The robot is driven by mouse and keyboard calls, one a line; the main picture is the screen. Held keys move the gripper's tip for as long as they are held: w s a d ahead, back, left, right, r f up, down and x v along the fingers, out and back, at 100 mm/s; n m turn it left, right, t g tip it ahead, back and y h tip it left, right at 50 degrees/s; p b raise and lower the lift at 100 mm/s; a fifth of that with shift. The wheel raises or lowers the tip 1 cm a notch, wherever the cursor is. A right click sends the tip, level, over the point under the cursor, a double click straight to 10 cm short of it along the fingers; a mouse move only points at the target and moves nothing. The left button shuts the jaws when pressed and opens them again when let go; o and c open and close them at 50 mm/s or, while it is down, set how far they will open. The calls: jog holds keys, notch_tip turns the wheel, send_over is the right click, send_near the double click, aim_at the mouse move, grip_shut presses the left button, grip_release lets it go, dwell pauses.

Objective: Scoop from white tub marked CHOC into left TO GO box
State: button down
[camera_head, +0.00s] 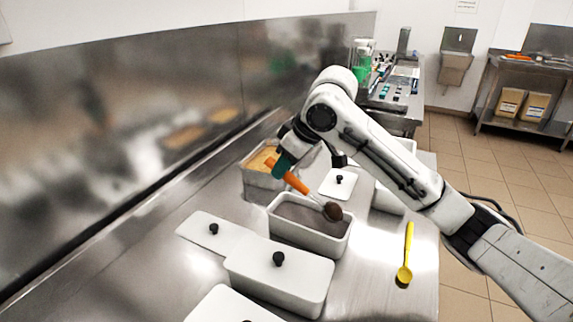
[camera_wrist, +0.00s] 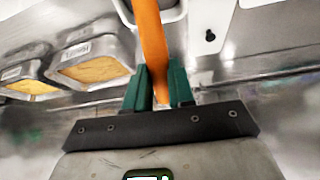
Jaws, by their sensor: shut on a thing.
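My gripper (camera_head: 283,166) is shut on the orange handle of a scoop (camera_head: 294,182). The gripper's green fingers (camera_wrist: 159,92) clasp the handle (camera_wrist: 151,40) in the wrist view. The scoop's head is dark brown and hangs over the right part of an open white tub (camera_head: 311,244) with brown contents. I cannot tell whether the head touches the contents. No CHOC marking is legible. Two tan boxes (camera_head: 510,103) (camera_head: 536,107) with labels stand on a shelf at the far right; their labels are too small to read.
A metal pan (camera_head: 265,184) with yellow-orange contents stands behind the tub. A closed white tub (camera_head: 279,284) is in front. A loose white lid (camera_head: 338,184) lies behind, another lid (camera_head: 205,232) at left. A yellow scoop (camera_head: 408,250) lies right. Tiled floor separates the counter from the shelf.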

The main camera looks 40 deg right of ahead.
aim_at(269, 157)
jog(key=shift+w+a+r+p, duration=0.1)
jog(key=shift+w+r+p, duration=0.1)
jog(key=shift+r+p, duration=0.4)
jog(key=shift+w+r, duration=0.1)
jog(key=w+g+p, duration=0.1)
jog(key=p, duration=0.1)
jog(key=w+g+p, duration=0.1)
jog(key=g+p, duration=0.1)
jog(key=p, duration=0.1)
jog(key=shift+w+a+f+h+p, duration=0.2)
jog(key=shift+a+h+p, duration=0.1)
jog(key=shift+a+h, duration=0.1)
jog(key=shift+w+f+g+p, duration=0.2)
jog(key=shift+w+g+p, duration=0.1)
jog(key=shift+p, duration=0.45)
jog(key=shift+w, duration=0.1)
